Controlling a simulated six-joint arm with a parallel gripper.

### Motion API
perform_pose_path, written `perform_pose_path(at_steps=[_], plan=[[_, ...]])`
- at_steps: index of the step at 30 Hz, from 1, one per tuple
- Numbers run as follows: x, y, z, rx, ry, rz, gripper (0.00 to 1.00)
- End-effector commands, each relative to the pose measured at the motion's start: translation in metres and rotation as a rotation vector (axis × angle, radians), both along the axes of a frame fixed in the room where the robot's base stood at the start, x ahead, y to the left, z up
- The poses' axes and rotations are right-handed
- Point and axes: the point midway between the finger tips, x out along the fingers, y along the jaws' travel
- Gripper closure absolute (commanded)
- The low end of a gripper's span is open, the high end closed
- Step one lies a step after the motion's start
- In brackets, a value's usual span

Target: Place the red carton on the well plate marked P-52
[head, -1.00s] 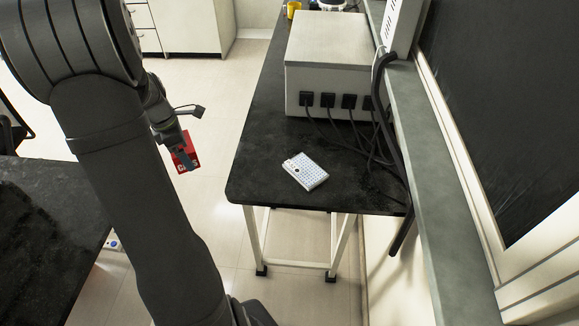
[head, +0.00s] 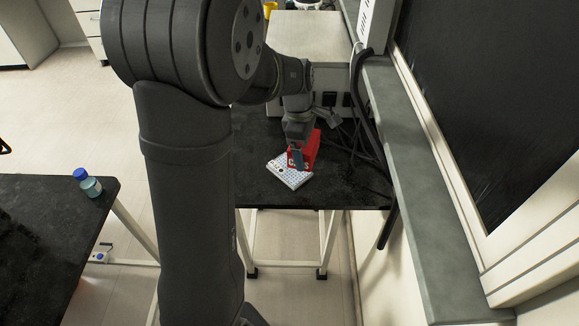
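The red carton (head: 311,147) is in my gripper (head: 297,158), over the right part of the well plate. The gripper is shut on it, with a finger against its near side. The white well plate (head: 283,174) lies on the black bench near its front edge. The carton and gripper hide part of the plate. I cannot tell whether the carton touches the plate or hangs just above it. The marking on the plate is too small to read.
A large light box (head: 314,37) with black plugs and cables stands on the black bench (head: 350,195) behind the plate. A grey ledge (head: 405,150) runs along the right. A blue-capped bottle (head: 87,183) stands on another dark table at left.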

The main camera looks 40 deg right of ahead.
Motion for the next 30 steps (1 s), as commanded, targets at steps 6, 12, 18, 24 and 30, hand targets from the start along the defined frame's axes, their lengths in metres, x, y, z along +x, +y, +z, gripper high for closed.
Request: perform_pose_path(at_steps=[6,12,18,24,30], plan=[[-0.042,-0.017,0.003,-0.001,0.000,-0.098,0.35],[-0.034,-0.019,-0.006,0.003,0.002,-0.113,0.35],[0.011,-0.015,-0.033,0.003,0.002,-0.111,0.35],[0.051,-0.013,-0.057,0.002,0.001,-0.112,0.35],[0.067,-0.013,-0.067,0.001,0.000,-0.114,0.35]])
